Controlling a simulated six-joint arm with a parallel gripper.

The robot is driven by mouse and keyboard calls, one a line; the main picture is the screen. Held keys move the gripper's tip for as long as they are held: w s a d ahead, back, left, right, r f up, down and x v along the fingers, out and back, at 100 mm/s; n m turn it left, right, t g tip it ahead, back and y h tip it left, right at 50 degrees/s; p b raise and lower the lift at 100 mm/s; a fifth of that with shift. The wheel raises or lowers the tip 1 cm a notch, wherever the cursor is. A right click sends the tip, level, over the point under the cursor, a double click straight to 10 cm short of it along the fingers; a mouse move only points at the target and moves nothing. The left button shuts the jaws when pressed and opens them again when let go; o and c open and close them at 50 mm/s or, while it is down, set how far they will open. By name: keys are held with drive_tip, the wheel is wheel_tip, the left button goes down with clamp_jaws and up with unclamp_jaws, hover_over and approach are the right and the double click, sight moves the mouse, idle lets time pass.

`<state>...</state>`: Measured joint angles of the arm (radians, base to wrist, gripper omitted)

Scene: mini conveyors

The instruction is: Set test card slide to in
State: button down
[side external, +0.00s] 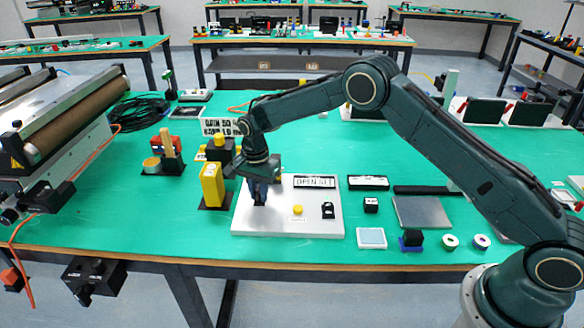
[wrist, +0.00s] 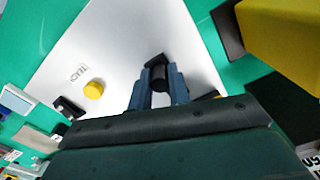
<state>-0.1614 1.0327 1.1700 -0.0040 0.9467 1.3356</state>
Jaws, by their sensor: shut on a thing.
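A white panel (side external: 250,221) lies flat on the green table. My gripper (side external: 259,200) is low over the left part of the panel. In the wrist view, the two blue fingers of my gripper (wrist: 158,96) are shut on a black knob (wrist: 158,75), one on each side. The same view shows the yellow button (wrist: 94,90) and the black switch (wrist: 69,108) to the left. No readable label marks the test card slide, and my gripper hides part of the panel.
A yellow block (side external: 212,186) stands close at the panel's left. A grey plate (side external: 422,212), a light square tile (side external: 371,238) and small round parts (side external: 450,241) lie to the right. A roller conveyor (side external: 70,100) is at the far left. Green table is bare before the yellow block.

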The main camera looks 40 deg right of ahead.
drive_tip(key=shift+w+d+r, duration=0.1)
drive_tip(key=shift+w+d, duration=0.15)
drive_tip(key=c, duration=1.5)
unclamp_jaws()
drive_tip(key=shift+o, duration=0.9)
drive_tip(key=shift+s+a, duration=0.1)
wheel_tip(320, 180, up, 14)
